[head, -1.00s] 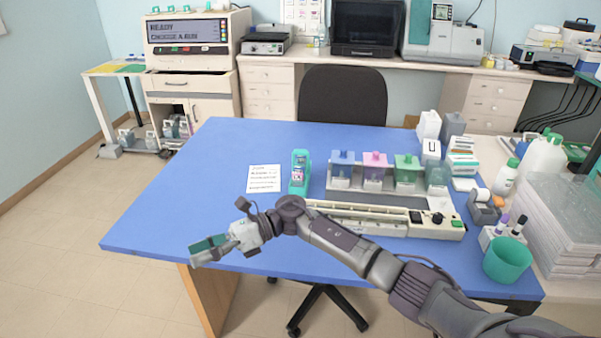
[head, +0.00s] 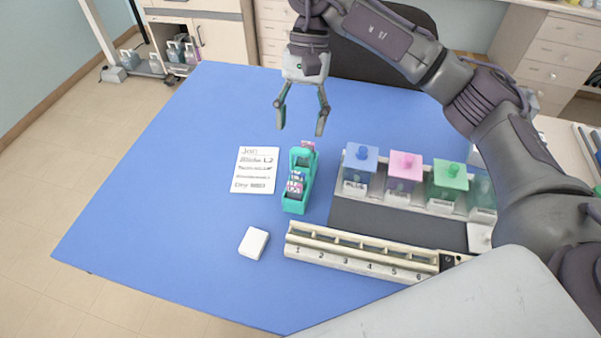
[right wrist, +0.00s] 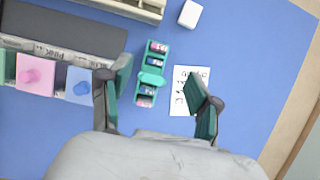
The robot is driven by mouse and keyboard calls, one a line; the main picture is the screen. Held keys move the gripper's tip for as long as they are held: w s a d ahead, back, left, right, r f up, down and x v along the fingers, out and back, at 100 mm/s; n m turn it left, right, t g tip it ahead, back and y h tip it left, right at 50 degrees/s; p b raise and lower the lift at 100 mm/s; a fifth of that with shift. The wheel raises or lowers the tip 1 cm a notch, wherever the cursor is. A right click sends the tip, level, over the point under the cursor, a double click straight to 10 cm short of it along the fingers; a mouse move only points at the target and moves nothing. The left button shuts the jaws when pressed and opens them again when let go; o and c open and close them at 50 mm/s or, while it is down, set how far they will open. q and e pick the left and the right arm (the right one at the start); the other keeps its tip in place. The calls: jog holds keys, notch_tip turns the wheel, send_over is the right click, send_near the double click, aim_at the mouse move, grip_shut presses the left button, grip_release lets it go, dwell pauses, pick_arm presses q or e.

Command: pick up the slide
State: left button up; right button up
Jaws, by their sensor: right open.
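Several slides with pink and blue label ends (head: 295,187) stand in a teal slide holder (head: 303,160) on the blue table. The holder also shows in the right wrist view (right wrist: 152,79), with slides at both ends. I cannot tell which slide the task means. My right gripper (head: 300,129) is open and empty, pointing down above the table by the far end of the holder. In the right wrist view its fingers (right wrist: 158,75) are spread, with the holder between them, nearer the left finger. My left gripper is not in view.
A written note card (head: 255,170) lies left of the holder. A white block (head: 254,243) and a numbered rack (head: 350,258) are nearer the front. Staining jars with blue (head: 360,165), pink (head: 404,170) and green (head: 449,178) lids stand to the right. The table's left side is clear.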

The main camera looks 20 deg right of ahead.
jog(key=p, duration=0.2)
send_over(295, 184)
jog(key=w+d, duration=0.1)
notch_tip(295, 184, down, 6)
jog(key=f, duration=0.1)
jog(key=shift+w+f, duration=0.1)
jog(key=shift+f, duration=0.25)
jog(key=p+x, duration=0.3)
jog(key=x, duration=0.1)
jog(key=shift+w+d+f, duration=0.1)
jog(key=shift+w+f, duration=0.15)
jog(key=shift+w, duration=0.05)
jog(key=shift+f, duration=0.45)
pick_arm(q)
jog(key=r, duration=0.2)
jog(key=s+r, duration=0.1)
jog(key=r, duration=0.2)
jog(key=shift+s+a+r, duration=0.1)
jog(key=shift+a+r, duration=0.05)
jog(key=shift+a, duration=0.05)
pick_arm(e)
jog(key=shift+c, duration=0.3)
grip_shut()
